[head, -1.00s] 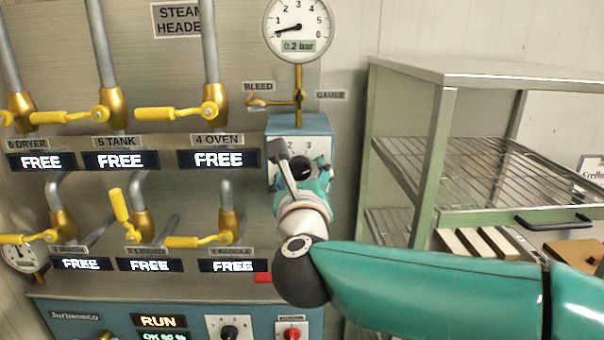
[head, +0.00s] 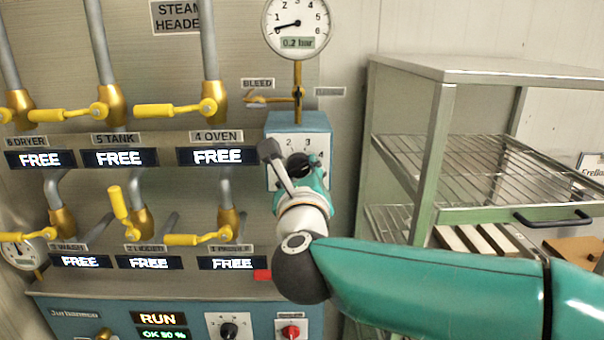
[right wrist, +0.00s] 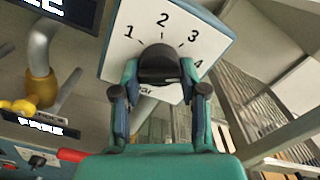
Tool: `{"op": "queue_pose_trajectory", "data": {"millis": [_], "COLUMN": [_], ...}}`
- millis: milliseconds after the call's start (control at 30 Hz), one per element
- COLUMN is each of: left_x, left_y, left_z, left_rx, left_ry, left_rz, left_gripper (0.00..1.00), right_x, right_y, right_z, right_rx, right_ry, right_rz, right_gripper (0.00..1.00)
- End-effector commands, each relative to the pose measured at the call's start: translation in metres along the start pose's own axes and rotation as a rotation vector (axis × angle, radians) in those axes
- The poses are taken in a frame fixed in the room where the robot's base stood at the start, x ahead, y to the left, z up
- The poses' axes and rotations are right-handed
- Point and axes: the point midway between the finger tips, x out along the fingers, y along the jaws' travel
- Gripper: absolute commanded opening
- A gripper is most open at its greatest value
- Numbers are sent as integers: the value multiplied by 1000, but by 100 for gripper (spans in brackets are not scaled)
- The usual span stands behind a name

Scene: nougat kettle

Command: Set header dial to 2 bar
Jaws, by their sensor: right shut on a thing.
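The header dial is a black knob (head: 300,162) on a white plate numbered 1 to 4, on the front of a blue box (head: 298,123). It also shows in the right wrist view (right wrist: 158,64). My right gripper (head: 292,164) is shut on the knob, one finger on each side, as the right wrist view (right wrist: 159,82) shows. The fingers and knob hide part of the plate; I cannot tell which number the knob points to. The round gauge (head: 297,22) above reads 0.2 bar. My left gripper is not in view.
Left of the box are pipes with yellow-handled valves (head: 168,111) and displays reading FREE (head: 219,156). A small bleed valve (head: 262,99) sits just above the box. A green rack with wire shelves (head: 460,170) stands at the right, behind my right arm.

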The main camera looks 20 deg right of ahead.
Motion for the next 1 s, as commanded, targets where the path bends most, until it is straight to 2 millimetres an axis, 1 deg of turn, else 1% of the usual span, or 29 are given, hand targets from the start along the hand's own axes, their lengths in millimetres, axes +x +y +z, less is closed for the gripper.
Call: {"op": "queue_pose_trajectory", "data": {"millis": [167, 467, 1000], "left_x": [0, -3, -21], "left_y": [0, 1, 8], "left_z": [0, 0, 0], "left_rx": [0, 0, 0], "left_ry": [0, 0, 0], "left_rz": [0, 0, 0], "left_gripper": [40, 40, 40], "right_x": [0, 0, 0], "right_y": [0, -1, -2], "right_z": [0, 1, 2], "right_rx": [-127, -408, -923], "right_ry": [1, 0, 0], "right_rz": [3, 4, 6], "right_gripper": [8, 8, 8]}}
